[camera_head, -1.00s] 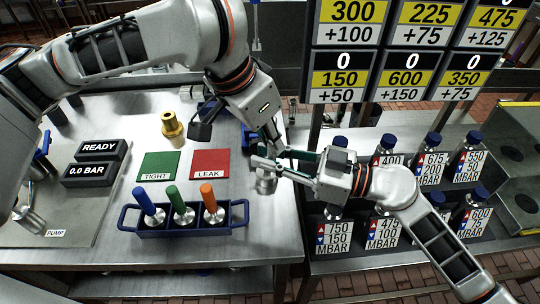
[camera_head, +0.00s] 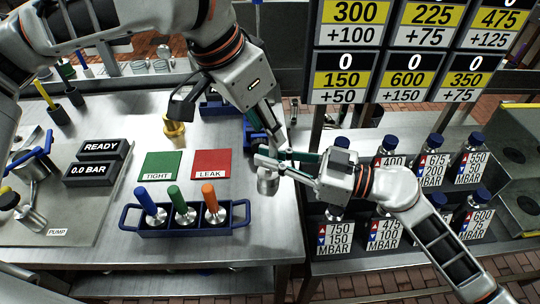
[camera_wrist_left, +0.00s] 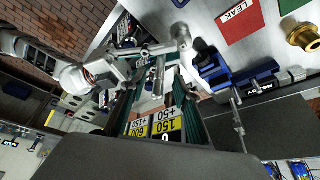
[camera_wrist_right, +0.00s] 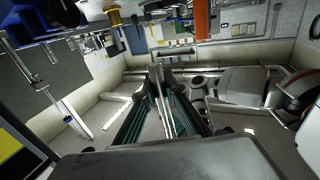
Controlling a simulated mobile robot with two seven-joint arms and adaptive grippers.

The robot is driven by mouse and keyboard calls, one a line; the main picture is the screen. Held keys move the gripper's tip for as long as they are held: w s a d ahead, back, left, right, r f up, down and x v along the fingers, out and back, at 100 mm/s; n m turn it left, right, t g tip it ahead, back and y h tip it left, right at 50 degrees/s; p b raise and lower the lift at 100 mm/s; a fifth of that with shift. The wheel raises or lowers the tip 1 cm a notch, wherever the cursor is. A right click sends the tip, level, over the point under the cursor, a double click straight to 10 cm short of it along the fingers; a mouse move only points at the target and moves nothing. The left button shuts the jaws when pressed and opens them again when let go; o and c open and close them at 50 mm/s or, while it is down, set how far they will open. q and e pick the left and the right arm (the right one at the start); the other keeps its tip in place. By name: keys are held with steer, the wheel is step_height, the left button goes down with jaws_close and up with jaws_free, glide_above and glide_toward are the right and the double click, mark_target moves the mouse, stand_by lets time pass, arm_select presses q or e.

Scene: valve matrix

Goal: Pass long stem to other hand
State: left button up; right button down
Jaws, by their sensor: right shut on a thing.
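My right gripper (camera_head: 272,160) is shut on the long stem, a silver metal piece. Its round end (camera_head: 267,184) shows just below the fingertips in the head view. In the left wrist view a silver shaft (camera_wrist_left: 158,80) shows by the right fingers. My left gripper (camera_head: 274,138) comes down from above, very close to the right one. In the left wrist view its green fingers are apart, with the shaft between them in the picture. I cannot tell whether they touch it. In the right wrist view the right fingers (camera_wrist_right: 162,85) nearly meet at the tips.
A blue rack (camera_head: 185,229) holds stems with blue, green and orange handles. Green (camera_head: 161,165) and red (camera_head: 212,163) pads, a brass fitting (camera_head: 174,128) and a blue fixture (camera_head: 252,141) are on the table. Labelled bottles (camera_head: 433,168) stand at right below a sign board (camera_head: 403,50).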

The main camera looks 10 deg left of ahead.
arm_select(q)
steer(key=v, duration=0.7)
steer(key=s+a+f+n+g+h, duration=0.15)
steer(key=s+f+g, duration=0.25)
steer(key=s+f, duration=0.55)
steer(key=s+f+n+g+h, duration=0.2)
steer(key=s+f+g, duration=0.25)
steer(key=f, duration=0.95)
steer(key=s+a+f+n+g+h, duration=0.1)
steer(key=s+f+n, duration=0.15)
steer(key=s, duration=0.65)
steer(key=s+f+n+g+h, duration=0.15)
steer(key=s+f, duration=0.25)
steer(key=s, duration=0.5)
steer(key=s+a+f+n+g+h, duration=0.1)
steer(key=s+f+g, duration=0.15)
steer(key=s, duration=0.65)
steer(key=w+d+f+t+y, duration=0.1)
steer(key=w+d+f+t, duration=0.2)
steer(key=w+f+t, duration=1.15)
steer(key=w+a+f+m+t+y, duration=0.2)
steer(key=w+a, duration=0.3)
steer(key=w, duration=0.4)
steer(key=w+a+f+m+t+y, duration=0.2)
steer(key=w+a+f+t+y, duration=0.2)
steer(key=w, duration=0.6)
steer(key=shift+a+f+y, duration=0.4)
steer(key=shift+a, duration=0.7)
